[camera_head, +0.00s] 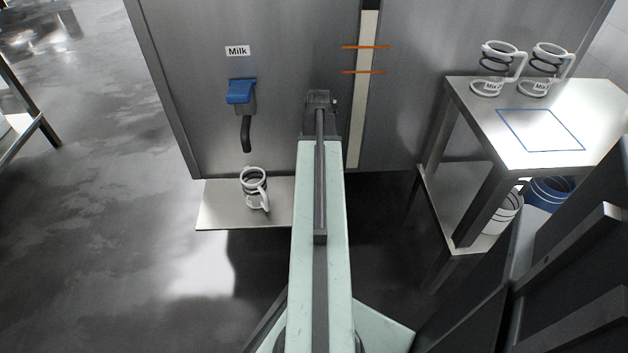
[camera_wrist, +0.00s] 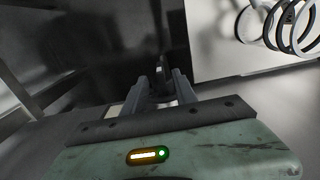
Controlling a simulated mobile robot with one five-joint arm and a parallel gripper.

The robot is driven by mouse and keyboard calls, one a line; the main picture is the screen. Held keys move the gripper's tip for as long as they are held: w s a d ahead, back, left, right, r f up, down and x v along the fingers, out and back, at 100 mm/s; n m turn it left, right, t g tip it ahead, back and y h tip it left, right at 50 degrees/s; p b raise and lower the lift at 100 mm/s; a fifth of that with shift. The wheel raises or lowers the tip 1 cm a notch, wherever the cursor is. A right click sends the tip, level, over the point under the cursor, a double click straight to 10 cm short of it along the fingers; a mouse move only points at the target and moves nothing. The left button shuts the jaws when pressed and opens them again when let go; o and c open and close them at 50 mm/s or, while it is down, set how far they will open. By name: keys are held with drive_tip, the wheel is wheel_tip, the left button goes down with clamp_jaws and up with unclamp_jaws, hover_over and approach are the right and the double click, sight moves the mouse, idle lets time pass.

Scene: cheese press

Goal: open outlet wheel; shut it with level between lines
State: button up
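A tall pale level strip (camera_head: 367,95) runs down the grey steel vat front in the head view. Two orange lines (camera_head: 364,46) cross it, one above the other; I cannot make out a liquid level. To its left, under a "Milk" label, is an outlet with a blue top (camera_head: 241,92) and a dark spout (camera_head: 246,133). I see no wheel that I can identify. My gripper (camera_head: 320,97) is at the end of my raised arm, in front of the vat between spout and strip. In the wrist view my gripper (camera_wrist: 160,82) is open, its fingers apart, with nothing clearly held.
A white ringed mug (camera_head: 254,190) stands on a low steel shelf (camera_head: 222,207) below the spout. A steel table (camera_head: 478,120) at right bears two similar mugs (camera_head: 497,68) and a blue outlined square (camera_head: 540,130). Buckets (camera_head: 549,193) stand underneath. The floor at left is clear.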

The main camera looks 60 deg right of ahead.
wheel_tip(320, 180, down, 7)
drive_tip(key=b, duration=0.6)
drive_tip(key=shift+f+b, duration=0.2)
drive_tip(key=shift+b, duration=0.1)
drive_tip(key=shift+r, duration=0.1)
clamp_jaws()
